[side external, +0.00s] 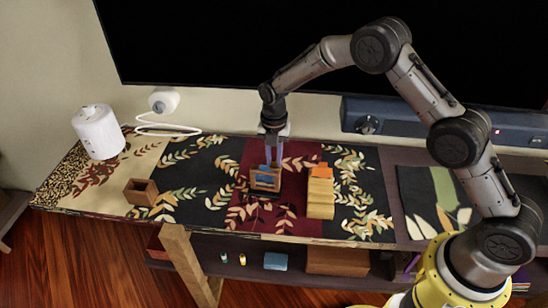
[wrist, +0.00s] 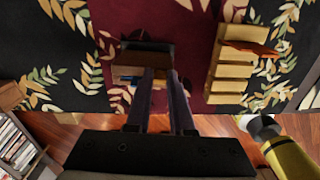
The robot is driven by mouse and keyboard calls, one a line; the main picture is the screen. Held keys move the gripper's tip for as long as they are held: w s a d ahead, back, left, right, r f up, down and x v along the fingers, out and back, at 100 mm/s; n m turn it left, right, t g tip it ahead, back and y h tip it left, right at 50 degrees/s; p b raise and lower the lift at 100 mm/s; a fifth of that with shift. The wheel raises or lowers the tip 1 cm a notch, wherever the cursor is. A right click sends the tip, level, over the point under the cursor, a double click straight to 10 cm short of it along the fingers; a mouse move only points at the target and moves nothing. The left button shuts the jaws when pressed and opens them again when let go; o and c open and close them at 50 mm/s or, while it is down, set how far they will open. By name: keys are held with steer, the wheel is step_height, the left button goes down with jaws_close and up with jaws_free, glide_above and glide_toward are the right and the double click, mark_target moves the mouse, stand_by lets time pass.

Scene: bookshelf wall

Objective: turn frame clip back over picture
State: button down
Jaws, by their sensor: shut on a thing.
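A small wooden frame (side external: 265,184) with blue parts stands on the dark red part of the patterned cloth in the side view. In the wrist view, the frame (wrist: 146,52) shows as a dark brown panel with lighter wood and a little blue at its lower left. My gripper (side external: 272,158) points down at the top of the frame. In the wrist view, its two fingers (wrist: 159,76) are close together at the frame's near side, shut on a part of it. The fingertips hide the gripped part, and I cannot make out the clip separately.
A yellow stepped block (side external: 320,195) with an orange top stands close to the right of the frame. A small brown open box (side external: 141,191) and a white cylinder (side external: 98,132) are on the left. A dark screen (side external: 220,45) rises behind. Cloth left of the frame is clear.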

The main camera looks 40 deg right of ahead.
steer(key=shift+m, duration=0.3)
steer(key=m, duration=0.3)
steer(key=shift+m, duration=0.3)
steer(key=m, duration=0.4)
steer(key=shift+s+m, duration=0.1)
steer(key=shift+m, duration=0.2)
steer(key=m, duration=0.5)
steer(key=shift+s+r+m, duration=0.1)
steer(key=shift+m, duration=1.9)
steer(key=c, duration=0.8)
jaws_free()
